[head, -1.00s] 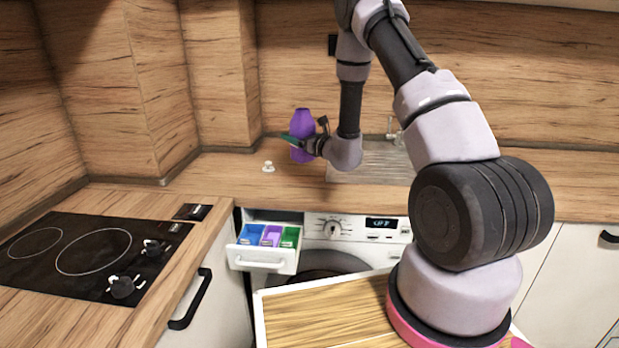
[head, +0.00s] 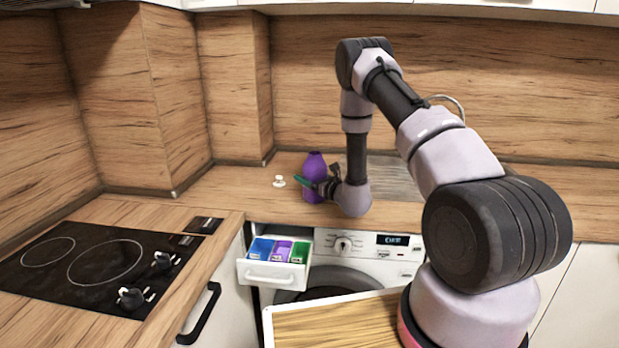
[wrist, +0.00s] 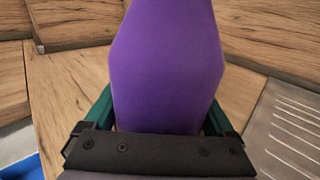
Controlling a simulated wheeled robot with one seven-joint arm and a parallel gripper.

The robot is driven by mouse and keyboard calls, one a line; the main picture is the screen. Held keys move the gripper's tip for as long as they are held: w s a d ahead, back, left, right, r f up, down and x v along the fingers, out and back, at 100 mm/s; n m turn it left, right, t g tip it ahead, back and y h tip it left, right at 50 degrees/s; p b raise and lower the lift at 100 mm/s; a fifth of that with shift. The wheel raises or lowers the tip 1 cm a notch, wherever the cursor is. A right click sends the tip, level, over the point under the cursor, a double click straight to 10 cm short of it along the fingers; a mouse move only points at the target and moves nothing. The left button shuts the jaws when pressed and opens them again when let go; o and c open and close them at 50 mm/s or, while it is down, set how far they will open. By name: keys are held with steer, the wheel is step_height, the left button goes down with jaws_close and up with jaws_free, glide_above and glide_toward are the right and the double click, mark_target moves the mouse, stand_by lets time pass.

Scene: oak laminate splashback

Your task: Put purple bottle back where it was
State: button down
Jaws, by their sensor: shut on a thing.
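The purple bottle (head: 315,168) stands upright in my gripper (head: 312,185), at or just above the worktop left of the sink. I cannot tell whether its base touches the wood. My gripper is shut on the bottle. In the wrist view the purple bottle (wrist: 165,70) fills the middle, between the green fingers of my gripper (wrist: 160,118). The bottle's top is cut off by the frame edge there, and its lower part is hidden behind the gripper body.
A small white cap-like piece (head: 279,181) lies on the worktop (head: 235,188) left of the bottle. Below, an open detergent drawer (head: 272,273) has blue, purple and green compartments. The sink (head: 390,180) is right of the bottle. A black hob (head: 90,265) is at left.

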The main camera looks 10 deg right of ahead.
steer(key=shift+f, duration=0.1)
jaws_free()
steer(key=shift+s, duration=0.1)
steer(key=v, duration=1.2)
